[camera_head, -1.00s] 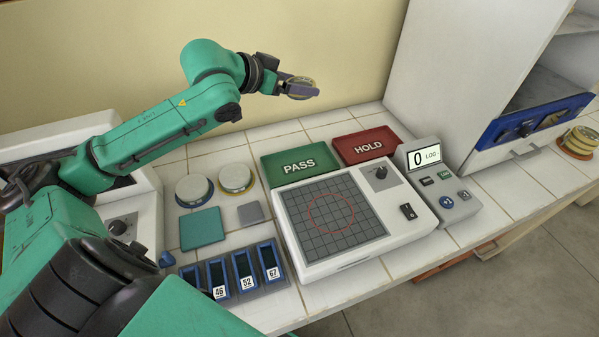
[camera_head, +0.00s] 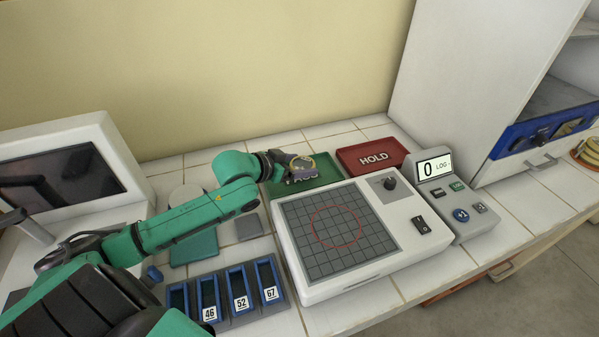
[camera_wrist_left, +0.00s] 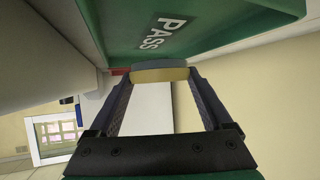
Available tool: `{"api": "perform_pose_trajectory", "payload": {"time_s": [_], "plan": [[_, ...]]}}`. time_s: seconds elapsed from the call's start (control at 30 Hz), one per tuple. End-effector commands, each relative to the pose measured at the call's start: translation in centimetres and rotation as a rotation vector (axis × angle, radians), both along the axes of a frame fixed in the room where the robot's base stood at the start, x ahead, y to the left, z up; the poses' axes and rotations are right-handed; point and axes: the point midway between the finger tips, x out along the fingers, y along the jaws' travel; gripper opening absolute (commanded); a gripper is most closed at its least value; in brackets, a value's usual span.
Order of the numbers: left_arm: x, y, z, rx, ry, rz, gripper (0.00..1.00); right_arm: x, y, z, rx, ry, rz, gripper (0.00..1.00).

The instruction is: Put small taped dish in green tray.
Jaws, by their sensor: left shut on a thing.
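The green tray marked PASS (camera_head: 328,177) lies on the tiled counter behind the gridded device, left of the red tray. My left gripper (camera_head: 303,168) is over the green tray and shut on a small round dish (camera_head: 322,166) with a yellowish band. In the left wrist view the dish (camera_wrist_left: 160,74) is pinched between the two fingertips, seen edge-on with a grey upper side and a yellow side. The green tray (camera_wrist_left: 215,25) is close to it there. I cannot tell whether the dish touches the tray. My right gripper is not in view.
The red HOLD tray (camera_head: 372,156) is beside the green tray. The white gridded device (camera_head: 340,230) and the counter display (camera_head: 448,195) stand in front.

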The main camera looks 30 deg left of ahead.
Motion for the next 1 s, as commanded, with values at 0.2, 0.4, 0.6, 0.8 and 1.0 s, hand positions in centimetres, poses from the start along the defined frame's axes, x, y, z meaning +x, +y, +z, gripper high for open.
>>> {"api": "perform_pose_trajectory", "payload": {"time_s": [0.2, 0.4, 0.6, 0.8, 1.0], "plan": [[0.0, 0.0, -2.8, -0.002, 0.0, 0.0, 0.24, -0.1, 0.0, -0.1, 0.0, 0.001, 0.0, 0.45], [0.0, 0.0, -2.9, -0.001, 0.0, 0.0, 0.24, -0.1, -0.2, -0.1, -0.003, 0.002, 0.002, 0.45], [0.0, 0.0, -2.9, -0.002, 0.001, 0.0, 1.0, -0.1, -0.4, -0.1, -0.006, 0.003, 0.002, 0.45], [-0.2, 0.1, -2.6, 0.0, 0.001, 0.0, 1.0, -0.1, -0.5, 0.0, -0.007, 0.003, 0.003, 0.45], [-1.9, 0.8, -1.8, 0.0, 0.004, 0.002, 1.0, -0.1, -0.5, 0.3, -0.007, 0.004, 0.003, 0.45]]}}
